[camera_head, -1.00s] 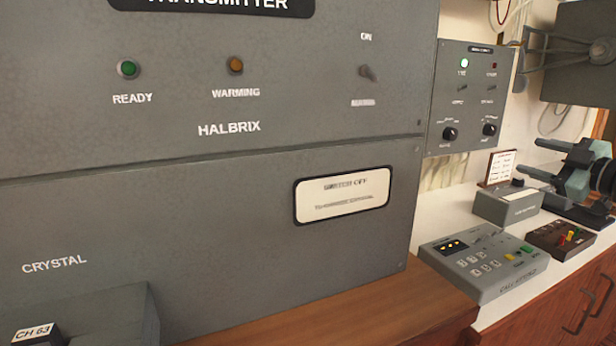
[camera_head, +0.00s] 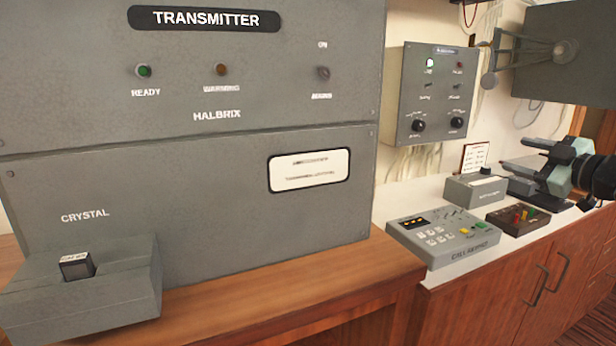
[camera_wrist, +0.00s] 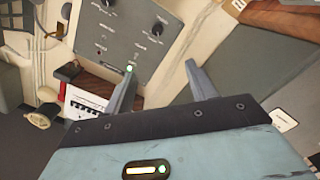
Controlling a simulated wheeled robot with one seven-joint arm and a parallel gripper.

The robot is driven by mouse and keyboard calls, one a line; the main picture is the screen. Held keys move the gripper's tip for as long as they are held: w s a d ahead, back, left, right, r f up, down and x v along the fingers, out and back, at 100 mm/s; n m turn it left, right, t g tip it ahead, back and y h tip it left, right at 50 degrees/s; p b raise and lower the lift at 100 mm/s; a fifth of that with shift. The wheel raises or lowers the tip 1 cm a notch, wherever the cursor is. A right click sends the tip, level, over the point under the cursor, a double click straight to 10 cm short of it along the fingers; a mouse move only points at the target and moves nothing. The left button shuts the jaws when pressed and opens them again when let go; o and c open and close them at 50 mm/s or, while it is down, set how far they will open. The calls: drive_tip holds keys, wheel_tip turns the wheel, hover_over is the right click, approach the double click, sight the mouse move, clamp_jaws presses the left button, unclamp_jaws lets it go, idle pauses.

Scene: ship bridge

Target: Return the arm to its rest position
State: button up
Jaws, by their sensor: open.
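My gripper (camera_head: 518,154) is at the right edge of the head view, over the right end of the white counter (camera_head: 405,200). In the wrist view my gripper (camera_wrist: 161,78) is open and empty, with the grey control panel (camera_wrist: 125,35) beyond the fingers. The rest of my arm is mostly out of view.
The grey transmitter cabinet (camera_head: 200,190) fills the left. A crystal block (camera_head: 76,266) sits in its front box. A keypad unit (camera_head: 443,238), a grey box (camera_head: 475,189) and a dark switch box (camera_head: 518,219) are on the counter. A dark wall-mounted panel (camera_head: 580,60) is above my gripper.

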drive_tip(key=s+a+f+m+g+h+p, duration=0.1)
drive_tip(key=s+a+f+m+g, duration=0.1)
drive_tip(key=a, duration=0.6)
drive_tip(key=s+a+f+m+g+h+p, duration=0.1)
drive_tip(key=s+a+f+g, duration=0.15)
drive_tip(key=a, duration=0.65)
drive_tip(key=s+a+f+m+g+h+p, duration=0.1)
drive_tip(key=a+m+g, duration=0.15)
drive_tip(key=a, duration=0.55)
drive_tip(key=s+a+f+g+p, duration=0.1)
drive_tip(key=s+a+g, duration=0.2)
drive_tip(key=s, duration=0.6)
drive_tip(key=s+a+f+g+h, duration=0.1)
drive_tip(key=s+a+f+g, duration=0.1)
drive_tip(key=s, duration=0.8)
drive_tip(key=s+a+f+g+p, duration=0.1)
drive_tip(key=s+a+g, duration=0.3)
drive_tip(key=s, duration=0.6)
drive_tip(key=shift+s+a+f+n+g+h+p, duration=0.35)
drive_tip(key=shift+a+f, duration=0.2)
drive_tip(key=shift+a, duration=0.3)
drive_tip(key=shift+w, duration=0.1)
